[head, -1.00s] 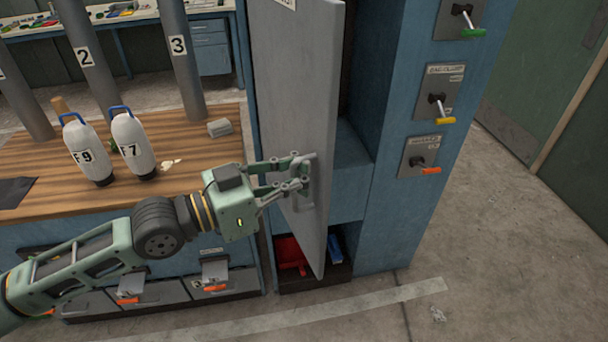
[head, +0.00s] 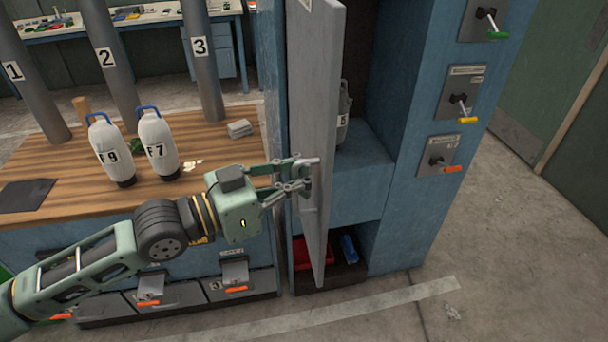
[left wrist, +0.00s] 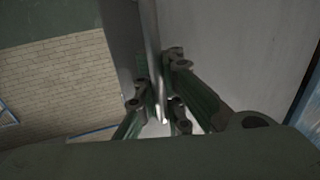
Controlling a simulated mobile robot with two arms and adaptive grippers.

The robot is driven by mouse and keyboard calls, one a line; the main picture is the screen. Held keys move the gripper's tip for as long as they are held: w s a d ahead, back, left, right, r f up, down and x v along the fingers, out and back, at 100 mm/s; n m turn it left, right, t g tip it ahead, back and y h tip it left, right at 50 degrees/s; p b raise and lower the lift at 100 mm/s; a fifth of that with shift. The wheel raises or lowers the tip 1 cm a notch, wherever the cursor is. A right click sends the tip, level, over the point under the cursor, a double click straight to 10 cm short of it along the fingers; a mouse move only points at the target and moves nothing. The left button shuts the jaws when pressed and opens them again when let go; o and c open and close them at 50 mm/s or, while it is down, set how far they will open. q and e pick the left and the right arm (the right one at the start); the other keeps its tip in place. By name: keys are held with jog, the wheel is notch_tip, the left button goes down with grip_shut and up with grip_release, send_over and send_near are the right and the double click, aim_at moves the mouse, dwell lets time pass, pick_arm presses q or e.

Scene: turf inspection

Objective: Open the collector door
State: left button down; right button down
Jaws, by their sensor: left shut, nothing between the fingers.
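The grey collector door (head: 320,120) stands swung out from the tall blue cabinet (head: 400,160), seen nearly edge-on in the head view. The opening to its right shows the interior. My left gripper (head: 309,174) is at the door's left face, at mid-height where the handle is. Its fingers are shut with nothing between them, and they mostly hide the handle. In the left wrist view the fingers (left wrist: 160,103) sit close to a pale upright edge and the grey door panel (left wrist: 235,50). I cannot tell whether they touch the handle. My right gripper is out of view.
Inside the cabinet are a grey bottle (head: 344,115), a red bin (head: 312,252) and a blue item (head: 348,248). Lever switches (head: 461,105) line the cabinet's right side. A wooden bench (head: 75,168) with two white bottles (head: 157,145) stands left.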

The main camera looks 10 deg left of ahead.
pick_arm(q)
jog(key=c, duration=2.1)
grip_release()
jog(key=shift+s+d, duration=0.3)
jog(key=shift+s, duration=0.25)
jog(key=shift+w+a, duration=0.1)
jog(key=shift+a+f, duration=0.1)
jog(key=shift+a, duration=0.15)
jog(key=shift+o, duration=0.4)
jog(key=v, duration=1)
jog(key=shift+a+f, duration=0.15)
jog(key=shift+f, duration=0.2)
jog(key=shift+s+a+r, duration=0.2)
jog(key=shift+s+r, duration=0.05)
jog(key=shift+s, duration=0.35)
jog(key=shift+s+a+r, duration=0.15)
jog(key=shift+s+r, duration=0.1)
jog(key=shift+s, duration=0.3)
jog(key=shift+c, duration=0.5)
jog(key=shift+w+f, duration=0.15)
jog(key=shift+w, duration=0.45)
